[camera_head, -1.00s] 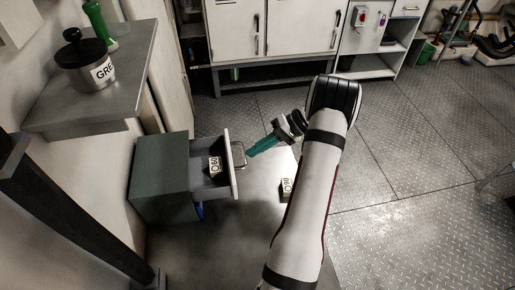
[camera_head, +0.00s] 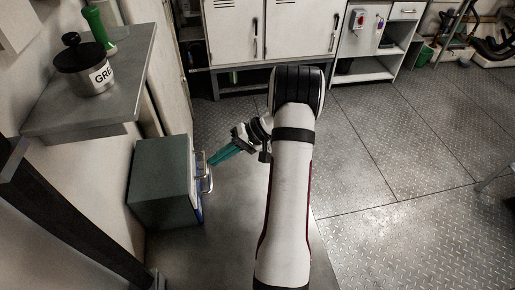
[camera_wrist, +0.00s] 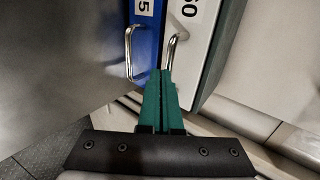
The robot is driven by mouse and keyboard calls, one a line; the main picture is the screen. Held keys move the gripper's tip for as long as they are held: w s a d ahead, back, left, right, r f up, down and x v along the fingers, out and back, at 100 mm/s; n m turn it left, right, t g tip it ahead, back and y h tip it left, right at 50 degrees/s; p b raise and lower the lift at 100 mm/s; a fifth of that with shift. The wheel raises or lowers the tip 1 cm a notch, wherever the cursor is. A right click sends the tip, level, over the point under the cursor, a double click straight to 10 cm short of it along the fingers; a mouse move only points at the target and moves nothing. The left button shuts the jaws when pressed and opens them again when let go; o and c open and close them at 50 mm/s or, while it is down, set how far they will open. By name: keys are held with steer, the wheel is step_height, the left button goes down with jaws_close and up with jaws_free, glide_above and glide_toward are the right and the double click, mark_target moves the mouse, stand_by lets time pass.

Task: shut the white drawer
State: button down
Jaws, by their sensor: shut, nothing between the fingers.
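The white drawer (camera_head: 197,161) is in the dark grey-green cabinet (camera_head: 160,185), and its front now sits at or very near the cabinet face. Whether it is fully flush I cannot tell. In the wrist view its white front (camera_wrist: 202,45) carries a label ending in 60 and a metal handle (camera_wrist: 171,50). My gripper (camera_head: 212,162) has teal fingers that are shut and empty. In the wrist view the fingertips (camera_wrist: 161,74) are at the lower end of that handle, against or just before the front; contact is unclear. The drawer's inside is hidden.
A blue drawer front (camera_wrist: 146,40) with its own handle lies beside the white one. A grey shelf (camera_head: 90,110) above the cabinet holds a labelled pot (camera_head: 85,68) and a green bottle-like item (camera_head: 98,25). White lockers (camera_head: 270,30) stand behind.

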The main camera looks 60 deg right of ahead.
steer(key=s+d+f+v, duration=0.1)
steer(key=f+v, duration=0.1)
steer(key=v, duration=1.1)
steer(key=w+a+r+n+g, duration=0.1)
steer(key=w+a+r+g, duration=0.2)
steer(key=a, duration=0.7)
steer(key=w+a+r+n+g, duration=0.1)
steer(key=a+r+g, duration=0.25)
steer(key=a, duration=0.65)
steer(key=s+a+r+g+h, duration=0.1)
steer(key=s+a+h, duration=0.15)
steer(key=a, duration=0.45)
steer(key=s+a+r+g+h, duration=0.1)
steer(key=s+a, duration=0.3)
steer(key=a, duration=0.3)
steer(key=s+a+f+n+h, duration=0.1)
steer(key=s+a, duration=0.3)
steer(key=s, duration=0.5)
steer(key=shift+s+f+n+t+h, duration=0.25)
steer(key=shift+f+n+t+h, duration=0.1)
steer(key=shift+f+h, duration=0.4)
steer(key=shift+f, duration=0.1)
